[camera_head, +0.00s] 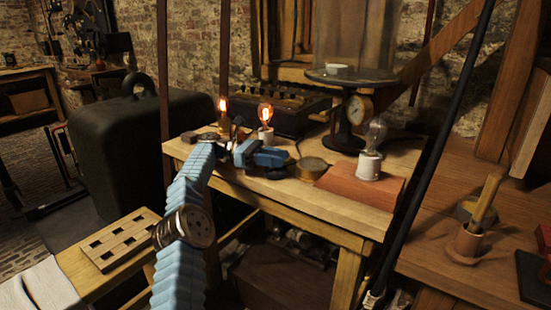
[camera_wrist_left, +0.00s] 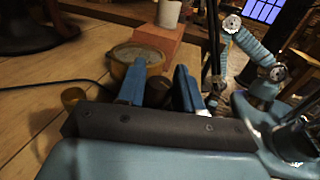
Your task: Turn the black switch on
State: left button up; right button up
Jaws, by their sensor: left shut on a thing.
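My left gripper (camera_head: 284,160) reaches over the workbench from the left, near its front edge. In the left wrist view its two blue fingers (camera_wrist_left: 160,88) stand on either side of a dark rounded piece, which looks like the black switch (camera_wrist_left: 157,92). The gripper is shut on it, and the fingers hide much of it. In the head view the gripper covers the switch, so its setting cannot be told. Two bulbs, one at the back left (camera_head: 223,106) and one on a white holder (camera_head: 266,116), are glowing. A clear bulb (camera_head: 375,135) on the right is unlit.
A round brass-rimmed piece (camera_head: 311,168) sits just right of the gripper, before a reddish block (camera_head: 360,184) under the unlit bulb. A dark stand with a glass dome (camera_head: 345,80) rises behind. A slotted wooden rack (camera_head: 118,238) lies at lower left.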

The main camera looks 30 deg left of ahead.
dwell(0.6)
pick_arm(q)
jog(key=o, duration=0.9)
